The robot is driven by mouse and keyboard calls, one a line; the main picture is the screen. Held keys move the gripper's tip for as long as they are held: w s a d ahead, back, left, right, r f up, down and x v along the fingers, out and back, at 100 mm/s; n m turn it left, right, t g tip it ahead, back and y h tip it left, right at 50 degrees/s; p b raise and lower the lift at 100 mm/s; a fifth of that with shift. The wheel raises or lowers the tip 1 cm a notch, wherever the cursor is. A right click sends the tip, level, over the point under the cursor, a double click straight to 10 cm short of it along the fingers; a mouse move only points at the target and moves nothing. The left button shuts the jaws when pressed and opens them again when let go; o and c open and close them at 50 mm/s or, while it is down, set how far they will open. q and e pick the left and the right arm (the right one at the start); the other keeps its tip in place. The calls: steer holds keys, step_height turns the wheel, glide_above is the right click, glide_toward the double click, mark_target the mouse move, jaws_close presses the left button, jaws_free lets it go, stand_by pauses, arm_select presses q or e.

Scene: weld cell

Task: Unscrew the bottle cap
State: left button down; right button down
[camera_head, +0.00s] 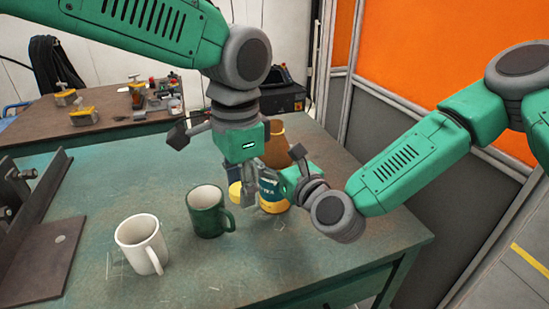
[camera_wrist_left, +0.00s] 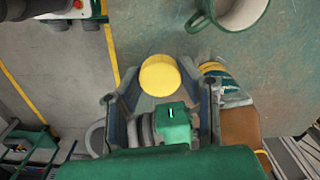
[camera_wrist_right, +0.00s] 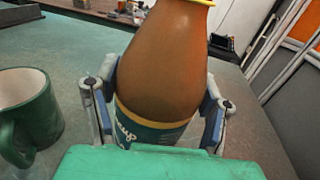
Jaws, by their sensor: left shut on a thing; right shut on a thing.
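The brown bottle (camera_head: 279,148) has a dark label and a yellow band low down. It is upright in the head view and partly hidden by my grippers. My right gripper (camera_wrist_right: 158,92) is shut around the bottle body (camera_wrist_right: 165,60), near the top of its label. My left gripper (camera_head: 247,196), pointing down, is shut on the round yellow cap (camera_wrist_left: 159,76). The cap also shows in the head view (camera_head: 235,191). It is beside the bottle and apart from it; the bottle (camera_wrist_left: 240,128) is to its right in the left wrist view. Whether the bottle touches the table cannot be told.
A green mug (camera_head: 207,216) stands left of the grippers, close to the left one. A white mug (camera_head: 138,243) stands further left. A dark metal fixture (camera_head: 40,240) is at the table's left edge. The green table (camera_head: 330,270) is clear at the front right.

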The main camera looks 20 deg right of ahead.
steer(key=shift+c, duration=1.6)
jaws_free()
steer(key=shift+d+f, duration=0.1)
steer(key=shift+d, duration=0.05)
steer(key=shift+a+r, duration=0.25)
steer(key=shift+a, duration=0.35)
steer(key=v, duration=1.2)
